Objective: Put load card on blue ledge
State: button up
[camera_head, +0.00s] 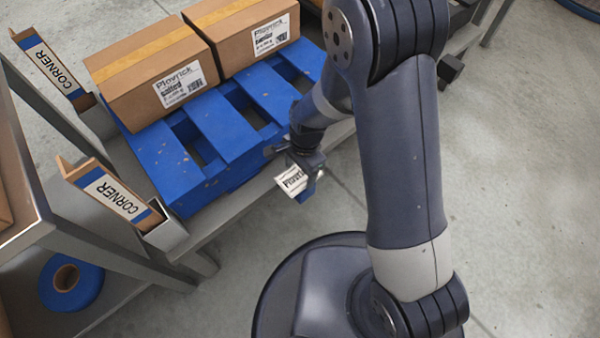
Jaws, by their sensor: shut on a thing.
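The load card (291,181) is a small white card with dark print, only partly in view. My gripper (302,173) is shut on it and holds it near the front right edge of the blue pallet, beside the metal bench edge. A small blue piece shows beside the card; I cannot tell what it belongs to. The blue pallet (190,156) has bare slats in front of its boxes, and its blue surface is the only ledge-like blue area I see. My arm hides part of its right end.
Two cardboard boxes (128,75) (228,32) stand at the pallet's back. Corner boards stand in holders at its left, one at the back (45,68) and one in front (115,193). A blue roll (68,278) lies on the lower shelf.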

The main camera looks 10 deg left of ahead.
jog(key=shift+f, duration=0.45)
jog(key=shift+f, duration=0.2)
jog(key=o, duration=0.9)
jog(key=shift+o, duration=0.2)
notch_tip(320, 180, up, 12)
jog(key=w+p, duration=0.1)
jog(key=p, duration=0.3)
jog(key=shift+d+r+p, duration=0.15)
jog(key=shift+d+p, duration=0.15)
jog(key=shift+d, duration=0.15)
